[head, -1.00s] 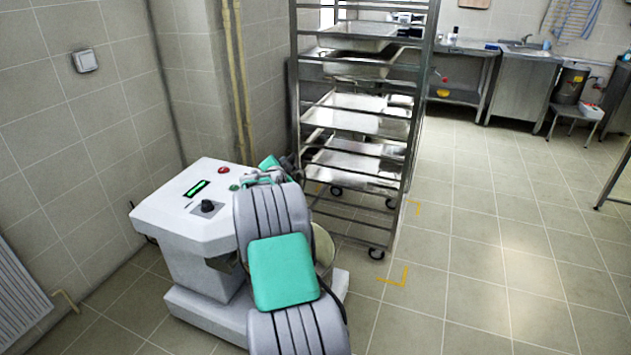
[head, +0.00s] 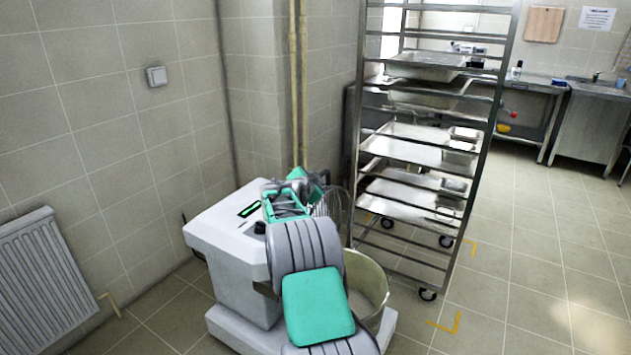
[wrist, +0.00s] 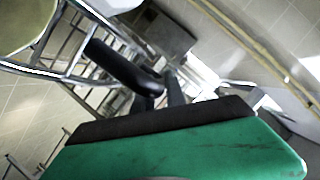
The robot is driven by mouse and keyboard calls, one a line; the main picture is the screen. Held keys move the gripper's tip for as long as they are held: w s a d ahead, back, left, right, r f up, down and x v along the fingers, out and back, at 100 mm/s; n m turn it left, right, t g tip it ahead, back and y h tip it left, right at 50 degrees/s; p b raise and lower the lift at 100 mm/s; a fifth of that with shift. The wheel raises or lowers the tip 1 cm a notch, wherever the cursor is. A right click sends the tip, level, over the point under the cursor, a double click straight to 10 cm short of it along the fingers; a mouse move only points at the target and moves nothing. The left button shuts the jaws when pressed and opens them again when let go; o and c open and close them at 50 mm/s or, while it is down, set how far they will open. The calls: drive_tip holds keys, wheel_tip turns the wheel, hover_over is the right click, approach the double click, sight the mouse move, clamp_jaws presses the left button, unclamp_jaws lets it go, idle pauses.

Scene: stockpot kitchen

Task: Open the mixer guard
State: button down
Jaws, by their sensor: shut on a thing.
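The mixer (head: 228,240) is a white machine with a green display, standing by the wall left of centre in the head view. Its pale bowl (head: 368,283) shows on the right, partly behind my arm. Thin curved guard wires (head: 335,203) rise above the bowl, beside my wrist. In the wrist view, metal guard bars (wrist: 62,72) cross the left side, with the bowl (wrist: 22,22) at the upper left corner. My gripper (wrist: 160,95) is shut on a black, rounded guard handle (wrist: 112,62). In the head view my arm hides the fingertips.
A tall wheeled tray rack (head: 357,150) stands close to the right of the mixer. A radiator (head: 45,280) is on the left wall. Pipes (head: 298,80) run down the wall corner. The tiled floor (head: 545,240) at the right is open.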

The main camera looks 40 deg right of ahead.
drive_tip(key=c, duration=1.4)
unclamp_jaws()
drive_tip(key=shift+o, duration=0.2)
drive_tip(key=shift+s, duration=0.1)
drive_tip(key=v, duration=0.7)
drive_tip(key=shift+s+a+b, duration=0.2)
drive_tip(key=shift+a+b, duration=0.05)
drive_tip(key=shift+b, duration=0.1)
drive_tip(key=shift+r, duration=0.1)
drive_tip(key=s+a+r+n+y+p, duration=0.25)
drive_tip(key=s+a+n+y, duration=0.2)
drive_tip(key=a, duration=0.75)
drive_tip(key=s+a+r+n+y+p, duration=0.25)
drive_tip(key=s+a+n+p, duration=0.2)
drive_tip(key=a, duration=0.75)
drive_tip(key=s+a+f+n+g+y+p, duration=0.1)
drive_tip(key=s+a+n+g+y+p, duration=0.1)
drive_tip(key=s+a+n, duration=0.3)
drive_tip(key=s+a+f+n+g+y+p, duration=0.2)
drive_tip(key=s+a+n, duration=0.3)
drive_tip(key=s+a, duration=0.8)
drive_tip(key=s+y, duration=0.1)
drive_tip(key=s, duration=0.2)
drive_tip(key=shift+a+n+g, duration=0.2)
drive_tip(key=shift+n+g, duration=0.1)
